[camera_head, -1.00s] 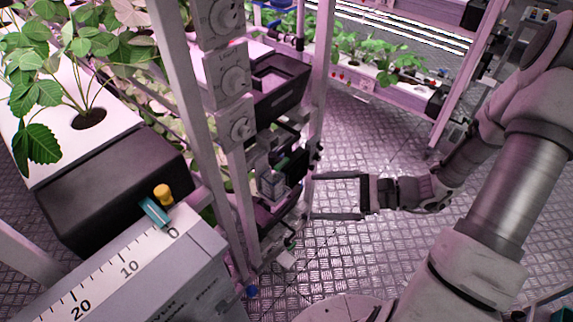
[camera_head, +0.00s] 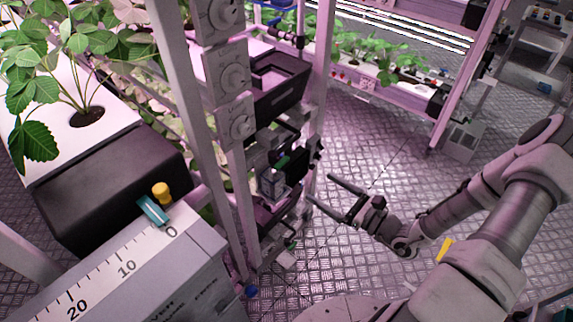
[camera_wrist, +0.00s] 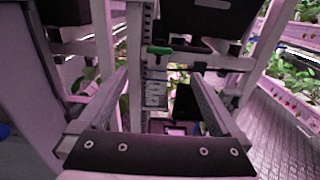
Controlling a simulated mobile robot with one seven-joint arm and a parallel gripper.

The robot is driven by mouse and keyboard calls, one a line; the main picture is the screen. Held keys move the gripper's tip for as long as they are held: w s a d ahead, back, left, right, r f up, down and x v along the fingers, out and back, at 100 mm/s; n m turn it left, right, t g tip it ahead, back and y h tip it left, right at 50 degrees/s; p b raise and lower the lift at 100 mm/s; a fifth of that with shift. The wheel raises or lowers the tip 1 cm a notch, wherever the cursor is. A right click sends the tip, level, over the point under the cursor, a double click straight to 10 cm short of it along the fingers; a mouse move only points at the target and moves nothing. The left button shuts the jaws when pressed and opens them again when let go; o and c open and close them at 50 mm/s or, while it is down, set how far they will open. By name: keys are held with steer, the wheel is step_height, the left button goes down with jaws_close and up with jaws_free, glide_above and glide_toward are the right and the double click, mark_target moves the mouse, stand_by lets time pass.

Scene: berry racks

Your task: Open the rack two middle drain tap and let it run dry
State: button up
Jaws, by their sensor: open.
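A small green handle (camera_wrist: 160,50) on a dark fitting shows in the upper middle of the wrist view, beyond my fingertips; it looks like a tap handle. A small green part (camera_head: 282,161) also shows on the rack in the head view, above a clear box-like part (camera_head: 271,183). I cannot tell from any label which rack or level it belongs to. My gripper (camera_head: 320,188) is open and empty, right of the rack post and apart from the green part. In the wrist view my gripper (camera_wrist: 160,74) has its two fingers spread on either side of the clear part.
Rack posts (camera_head: 317,105) and a dark bin (camera_head: 278,85) stand close to my gripper. Dials (camera_head: 236,78) line the near post. A grey scaled box (camera_head: 175,245) with yellow (camera_head: 161,192) and teal (camera_head: 153,210) pieces is at lower left.

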mark_target(284, 164)
steer(key=x, duration=1.3)
steer(key=shift+w+a, duration=0.15)
steer(key=shift+a, duration=0.1)
steer(key=shift+c, duration=0.3)
steer(key=c, duration=1.3)
